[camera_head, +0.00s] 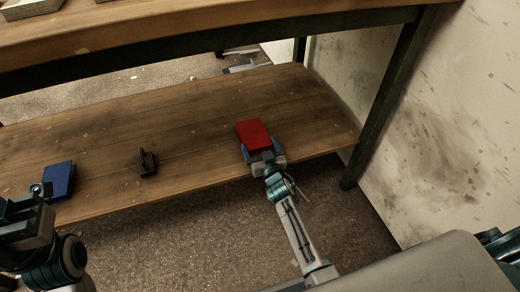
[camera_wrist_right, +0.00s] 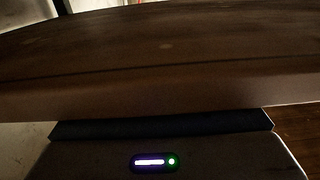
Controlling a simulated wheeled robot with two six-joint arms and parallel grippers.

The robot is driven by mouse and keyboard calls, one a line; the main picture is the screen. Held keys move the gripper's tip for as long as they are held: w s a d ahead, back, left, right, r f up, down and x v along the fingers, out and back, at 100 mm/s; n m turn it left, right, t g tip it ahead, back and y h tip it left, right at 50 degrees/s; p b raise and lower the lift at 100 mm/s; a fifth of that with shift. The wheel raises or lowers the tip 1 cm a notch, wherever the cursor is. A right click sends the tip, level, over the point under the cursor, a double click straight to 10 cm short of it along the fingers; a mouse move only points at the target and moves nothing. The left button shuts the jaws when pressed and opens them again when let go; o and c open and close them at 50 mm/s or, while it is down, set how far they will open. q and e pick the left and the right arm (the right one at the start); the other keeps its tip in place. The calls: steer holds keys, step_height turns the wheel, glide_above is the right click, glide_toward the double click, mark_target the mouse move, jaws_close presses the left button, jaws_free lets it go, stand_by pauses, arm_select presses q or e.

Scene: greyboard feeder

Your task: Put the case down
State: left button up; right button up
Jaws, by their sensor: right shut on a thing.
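A red case (camera_head: 254,134) is at the right part of the lower wooden shelf, near its front edge. My right gripper (camera_head: 263,155) is shut on the near side of the red case. The head view does not make clear whether the case rests on the shelf or is just above it. In the right wrist view a dark brown surface fills most of the picture, close beyond the dark gripper bar (camera_wrist_right: 160,130). My left gripper (camera_head: 28,205) is at the left edge by the shelf's front; its fingers are too unclear to read.
The wooden shelf (camera_head: 200,118) has free room between the cases. A blue case (camera_head: 59,180) lies at its left, and a small black stand-like object (camera_head: 147,163) is at its middle. A table top (camera_head: 200,20) spans above. A dark table leg (camera_head: 385,95) and stained wall stand right.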

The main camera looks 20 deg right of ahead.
steer(key=shift+f, duration=0.2)
steer(key=o, duration=1)
steer(key=shift+r, duration=0.1)
steer(key=shift+r, duration=0.1)
